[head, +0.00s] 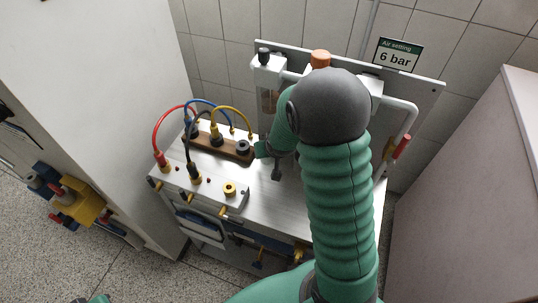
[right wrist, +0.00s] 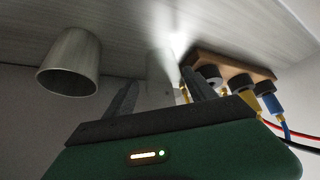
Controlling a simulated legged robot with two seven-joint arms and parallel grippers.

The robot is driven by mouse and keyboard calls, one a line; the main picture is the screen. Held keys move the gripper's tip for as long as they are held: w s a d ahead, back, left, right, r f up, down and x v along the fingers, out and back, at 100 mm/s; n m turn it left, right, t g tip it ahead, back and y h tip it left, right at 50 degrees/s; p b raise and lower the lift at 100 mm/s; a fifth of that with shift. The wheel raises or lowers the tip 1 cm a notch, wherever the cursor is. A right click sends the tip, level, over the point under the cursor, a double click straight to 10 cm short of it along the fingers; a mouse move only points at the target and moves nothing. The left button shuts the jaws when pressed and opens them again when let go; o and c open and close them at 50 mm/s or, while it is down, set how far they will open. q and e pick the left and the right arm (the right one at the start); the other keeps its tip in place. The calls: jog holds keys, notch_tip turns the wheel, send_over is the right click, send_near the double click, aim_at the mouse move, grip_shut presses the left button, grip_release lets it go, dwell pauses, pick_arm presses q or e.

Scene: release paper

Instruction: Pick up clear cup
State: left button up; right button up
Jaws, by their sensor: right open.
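In the right wrist view, a pale see-through cylinder (right wrist: 160,72), which looks like the clear cup, stands against the worktop between the fingers of my right gripper (right wrist: 160,95). I cannot tell whether either finger touches it. A grey, brushed-looking cup (right wrist: 70,64) stands to the left of the fingers. That view is upside down, with the worktop at the top. In the head view, my right gripper (head: 268,160) is low over the worktop, open, and partly hidden by my arm. I cannot make out either cup there. My left gripper's fingers are not visible.
A wooden block (head: 222,144) with several coloured cables stands left of my right gripper on the metal worktop (head: 270,207). A panel with a yellow knob (head: 230,189) is at the front. A backboard with pipes and a "6 bar" sign (head: 397,55) is behind.

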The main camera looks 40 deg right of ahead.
jog(key=x, duration=0.4)
jog(key=shift+s+f, duration=0.25)
jog(key=shift+f, duration=0.05)
jog(key=shift+a, duration=0.1)
jog(key=shift+c, duration=0.4)
jog(key=c, duration=1)
jog(key=shift+r, duration=0.15)
